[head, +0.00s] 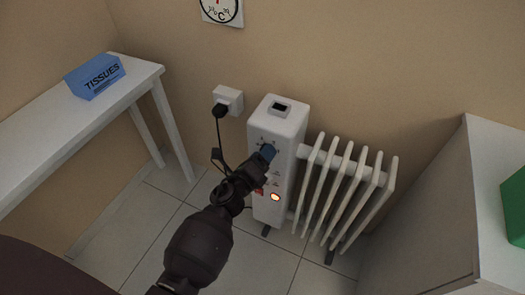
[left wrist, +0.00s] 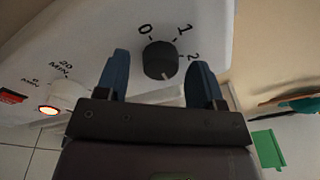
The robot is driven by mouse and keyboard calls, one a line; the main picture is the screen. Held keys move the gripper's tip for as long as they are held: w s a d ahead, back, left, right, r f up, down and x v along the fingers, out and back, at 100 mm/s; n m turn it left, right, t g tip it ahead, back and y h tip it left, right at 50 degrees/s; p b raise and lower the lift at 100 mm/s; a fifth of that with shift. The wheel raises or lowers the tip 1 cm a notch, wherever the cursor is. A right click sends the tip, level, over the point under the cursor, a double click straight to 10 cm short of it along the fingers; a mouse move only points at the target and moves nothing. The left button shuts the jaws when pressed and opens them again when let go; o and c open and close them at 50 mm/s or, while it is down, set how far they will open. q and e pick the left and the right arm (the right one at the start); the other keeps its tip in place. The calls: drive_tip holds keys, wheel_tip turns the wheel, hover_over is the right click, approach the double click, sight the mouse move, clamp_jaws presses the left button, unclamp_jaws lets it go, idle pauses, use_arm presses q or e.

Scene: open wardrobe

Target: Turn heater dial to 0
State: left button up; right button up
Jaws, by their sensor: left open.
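The white heater (head: 280,130) stands on the floor against the wall. Its black round dial (left wrist: 160,60) shows in the left wrist view, with the marks 0, 1 and 2 around it. A pale pointer line on the dial faces down in that view, away from the 0. My left gripper (left wrist: 158,59) is open, its blue fingers on either side of the dial. Whether they touch it I cannot tell. In the head view the left gripper (head: 265,155) is at the heater's front panel and hides the dial. My right gripper is not in view.
A lit orange lamp (head: 275,197) and a red switch (left wrist: 12,96) are on the panel. The ribbed radiator (head: 345,190) extends right. A plug with a black cord (head: 217,135) hangs left. A white bench (head: 60,130) holds a blue tissue box (head: 95,76). A cabinet (head: 430,200) stands right.

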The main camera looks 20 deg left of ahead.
use_arm(q)
drive_tip(key=shift+c, duration=0.2)
drive_tip(key=c, duration=0.9)
